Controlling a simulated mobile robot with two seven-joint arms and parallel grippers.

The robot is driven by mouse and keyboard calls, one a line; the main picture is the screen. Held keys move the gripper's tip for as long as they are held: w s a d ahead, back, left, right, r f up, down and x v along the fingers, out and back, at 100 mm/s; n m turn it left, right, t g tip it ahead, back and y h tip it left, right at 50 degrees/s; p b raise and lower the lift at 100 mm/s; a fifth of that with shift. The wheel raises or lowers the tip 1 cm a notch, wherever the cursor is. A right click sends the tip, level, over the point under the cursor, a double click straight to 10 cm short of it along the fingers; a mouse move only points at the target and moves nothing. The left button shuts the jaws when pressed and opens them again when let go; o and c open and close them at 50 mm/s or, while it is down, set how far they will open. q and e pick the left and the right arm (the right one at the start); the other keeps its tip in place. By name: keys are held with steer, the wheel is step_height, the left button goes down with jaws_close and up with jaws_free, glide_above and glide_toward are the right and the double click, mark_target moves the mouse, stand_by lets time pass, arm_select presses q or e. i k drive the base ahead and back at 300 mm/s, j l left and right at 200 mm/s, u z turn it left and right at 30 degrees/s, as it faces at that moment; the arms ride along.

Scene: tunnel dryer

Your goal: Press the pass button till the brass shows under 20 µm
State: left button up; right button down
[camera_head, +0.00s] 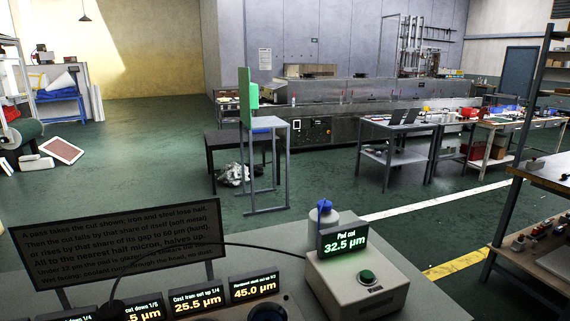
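A pale box (345,284) stands on the bench in front of me, with a green round button (367,276) on its top. I cannot read the small label beside the button. The box's display (344,241) reads "Pad cut 32.5 µm". A row of displays runs along the bottom edge. The cast iron display (198,299) reads 25.5 µm and the hardened steel display (255,287) reads 45.0 µm. Another display (142,310) shows "cut down 1/5" and a value ending in .5 µm. A further one at far left is mostly cut off. No brass name is legible. Neither gripper is in view.
A dark sign (118,243) with rules about the cut stands behind the displays. A dark cable arches across its front. A grey container with a blue top (323,213) stands behind the box. The bench right of the box is clear. A shelving unit (545,210) stands at right.

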mark_target(366, 276)
steer(key=u, duration=0.75)
steer(key=l+u, duration=0.2)
steer(key=u, duration=0.25)
steer(key=k+l+u, duration=0.1)
steer(key=u, duration=0.35)
steer(key=k+l, duration=0.2)
steer(key=l, duration=0.2)
steer(key=k+l, duration=0.2)
steer(key=l, duration=0.15)
steer(key=i+l, duration=0.2)
